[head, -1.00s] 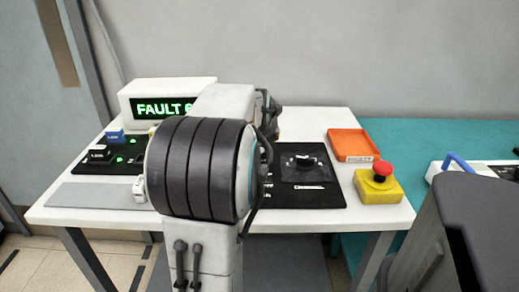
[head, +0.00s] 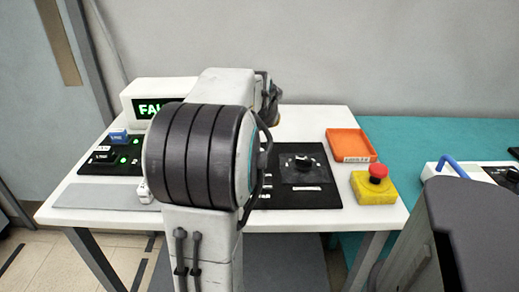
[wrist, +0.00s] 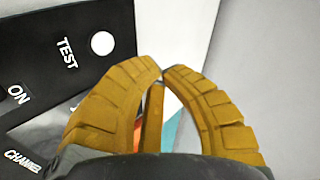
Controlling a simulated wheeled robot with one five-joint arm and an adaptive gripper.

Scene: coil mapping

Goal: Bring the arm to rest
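My arm stands in the middle of the head view, its forearm reaching away over the white table (head: 384,218). My gripper shows only as a small dark and tan end (head: 272,112) beyond the arm, above the table's back part. In the wrist view my gripper (wrist: 161,72) has its two tan fingers curved together with the tips meeting or nearly so. No held object shows between them. Past the fingers is a black panel (wrist: 35,50) with the words TEST, ON and CHANNEL.
A lit fault display (head: 152,108), partly hidden by my arm, stands at the back left. A black dial panel (head: 305,185), an orange tray (head: 368,157) and a yellow box with a red button (head: 373,192) are on the right. A teal surface (head: 430,135) lies beyond.

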